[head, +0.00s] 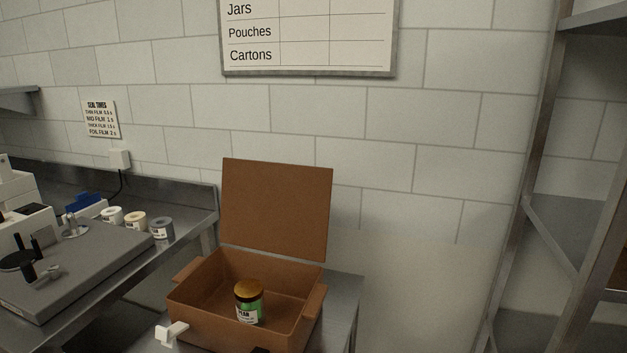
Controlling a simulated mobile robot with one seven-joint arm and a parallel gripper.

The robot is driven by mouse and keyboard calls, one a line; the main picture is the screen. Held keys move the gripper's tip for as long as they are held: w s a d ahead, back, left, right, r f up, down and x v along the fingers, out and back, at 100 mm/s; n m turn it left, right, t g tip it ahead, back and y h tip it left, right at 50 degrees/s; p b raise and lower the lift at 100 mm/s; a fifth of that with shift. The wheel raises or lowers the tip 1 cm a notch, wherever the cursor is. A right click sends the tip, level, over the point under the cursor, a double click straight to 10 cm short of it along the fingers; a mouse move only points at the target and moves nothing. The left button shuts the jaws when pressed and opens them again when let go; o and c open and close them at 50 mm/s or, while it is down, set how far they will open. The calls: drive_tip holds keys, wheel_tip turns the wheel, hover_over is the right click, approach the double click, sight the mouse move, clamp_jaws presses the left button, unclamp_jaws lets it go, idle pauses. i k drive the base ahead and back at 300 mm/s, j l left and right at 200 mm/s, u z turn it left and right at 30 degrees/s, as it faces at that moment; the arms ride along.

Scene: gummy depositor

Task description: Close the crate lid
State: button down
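The brown crate (185,312) stands on a metal surface at the lower middle of the head view. Its flat brown lid (277,209) is open, standing almost upright at the back edge and leaning slightly backward. A jar (249,302) with a gold cap and a green and white label stands upright inside the crate. The crate's front lower part is cut off by the picture's bottom edge. I cannot make out my gripper in this view.
A small white piece (171,332) shows at the crate's front left; I cannot tell what it is. A steel counter (180,243) at left holds a grey machine (75,268) and several small tubs. A metal rack (530,190) stands at right. The wall behind the lid is tiled.

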sight(280, 209)
drive_tip(key=i+l, duration=0.1)
drive_tip(key=l, duration=0.35)
drive_tip(key=i+l, duration=0.1)
drive_tip(key=l, duration=0.35)
drive_tip(key=i+l, duration=0.15)
drive_tip(key=l, duration=0.15)
drive_tip(key=i+l, duration=0.15)
drive_tip(key=l, duration=0.15)
